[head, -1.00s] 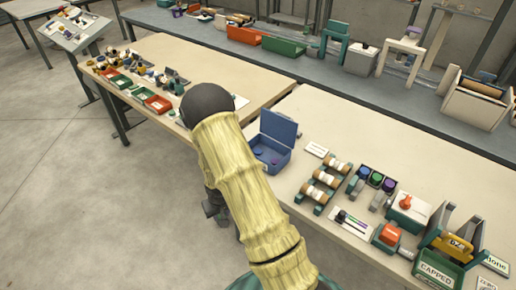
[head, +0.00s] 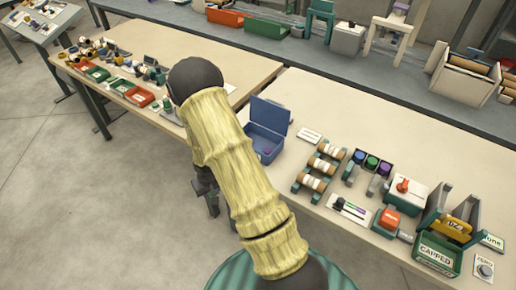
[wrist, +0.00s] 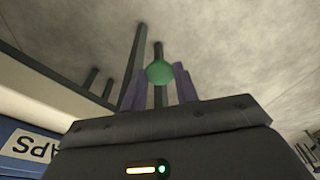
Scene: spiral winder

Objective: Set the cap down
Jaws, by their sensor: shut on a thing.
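A round green cap (wrist: 159,71) sits between the purple fingertips of my gripper (wrist: 160,84) in the wrist view. My gripper is shut on the cap, held above the grey floor. In the head view the cap is hidden behind my arm; part of the dark wrist shows beside the near table's edge.
To the box's right are brown-and-white rolls (head: 318,166) on stands, a rack of coloured round pieces (head: 371,162) and a green "CAPPED" bin (head: 437,255). A second table (head: 190,60) with small trays stands left. The near table's back part (head: 400,130) is clear.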

